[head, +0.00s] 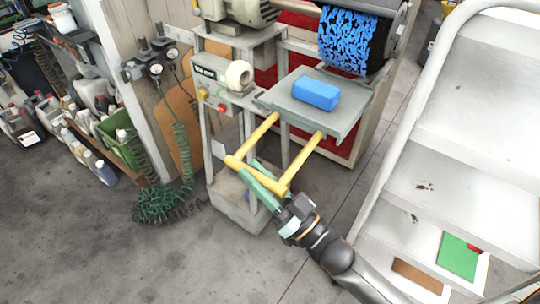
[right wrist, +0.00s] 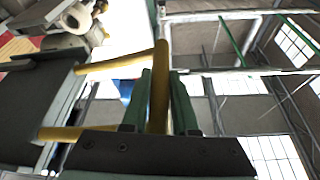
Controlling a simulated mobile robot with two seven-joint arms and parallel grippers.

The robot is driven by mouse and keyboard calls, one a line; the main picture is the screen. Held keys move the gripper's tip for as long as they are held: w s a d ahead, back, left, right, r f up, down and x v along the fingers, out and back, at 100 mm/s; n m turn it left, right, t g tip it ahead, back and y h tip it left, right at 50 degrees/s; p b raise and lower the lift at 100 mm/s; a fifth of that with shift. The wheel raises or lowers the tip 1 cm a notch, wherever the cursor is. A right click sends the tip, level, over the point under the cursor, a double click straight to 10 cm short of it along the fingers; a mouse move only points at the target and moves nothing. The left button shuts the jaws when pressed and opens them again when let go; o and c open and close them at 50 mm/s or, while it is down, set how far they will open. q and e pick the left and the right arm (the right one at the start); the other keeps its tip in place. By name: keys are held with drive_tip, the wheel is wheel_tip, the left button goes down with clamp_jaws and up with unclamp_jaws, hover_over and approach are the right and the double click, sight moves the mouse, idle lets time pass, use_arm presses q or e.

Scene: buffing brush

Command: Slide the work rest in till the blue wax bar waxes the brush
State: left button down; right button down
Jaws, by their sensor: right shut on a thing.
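The work rest (head: 352,118) is a grey plate with a yellow U-shaped handle (head: 306,151) pointing toward me. The blue wax bar (head: 315,93) lies flat on the plate. The brush (head: 347,42), a roller with a blue and black pattern, is behind and above the rest, and a gap shows between it and the bar. My right gripper (head: 260,178) is shut on the handle's crossbar. In the right wrist view, the yellow crossbar (right wrist: 160,85) runs between the green fingers (right wrist: 159,108). My left gripper is in neither view.
The machine's grey stand (head: 236,207) with a red button (head: 221,107) is under and left of the rest. White steps (head: 445,130) rise close on the right. A coiled green hose (head: 165,203) lies on the floor at left. The floor in front is clear.

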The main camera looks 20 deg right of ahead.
drive_tip(key=s+a, duration=0.4)
drive_tip(key=a, duration=0.1)
drive_tip(key=shift+s+a+p, duration=0.2)
drive_tip(key=shift+a+p, duration=0.15)
drive_tip(key=shift+p, duration=0.1)
drive_tip(key=c, duration=0.7)
unclamp_jaws()
drive_tip(key=b+v, duration=0.2)
drive_tip(key=v, duration=1)
drive_tip(key=shift+s+d+f, duration=0.1)
drive_tip(key=shift+s+d, duration=0.1)
